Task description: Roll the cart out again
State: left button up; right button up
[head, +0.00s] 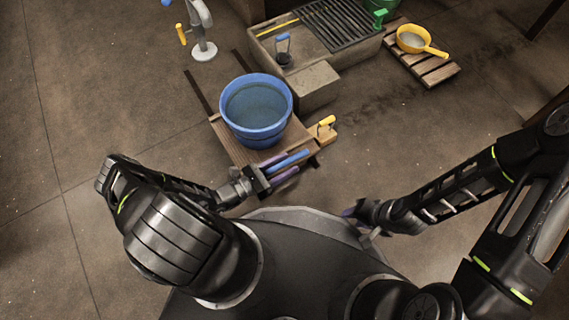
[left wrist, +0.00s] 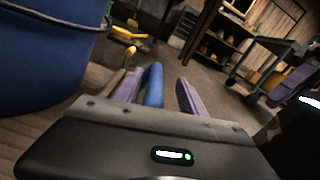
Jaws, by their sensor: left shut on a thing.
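The cart is a low wooden platform (head: 228,140) with a blue tub (head: 257,118) of dark liquid standing on it. The tub's side fills the left of the left wrist view (left wrist: 45,60). My left gripper (head: 287,165) is at the cart's near edge, its purple fingers shut on a blue bar (head: 291,160), which also shows between them in the left wrist view (left wrist: 154,85). Where the bar joins the cart is hidden. My right gripper (head: 350,213) is low at the right, apart from the cart; its fingers are mostly hidden.
A wooden block with a yellow handle (head: 325,131) sits against the cart's right side. Dark rails (head: 199,93) run beyond the cart. A stone trough with a grate (head: 340,25) stands behind, right of the tub. A yellow pan (head: 415,40) rests on a pallet. The floor at left is clear.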

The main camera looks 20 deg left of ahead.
pick_arm(q)
jog(key=p+v, duration=0.1)
jog(key=v, duration=0.7)
jog(key=shift+d, duration=0.15)
jog(key=shift+s+f, duration=0.1)
jog(key=shift+s, duration=0.1)
jog(key=b, duration=0.3)
send_near(271, 174)
jog(key=shift+v, duration=2.85)
jog(key=shift+s+a, duration=0.3)
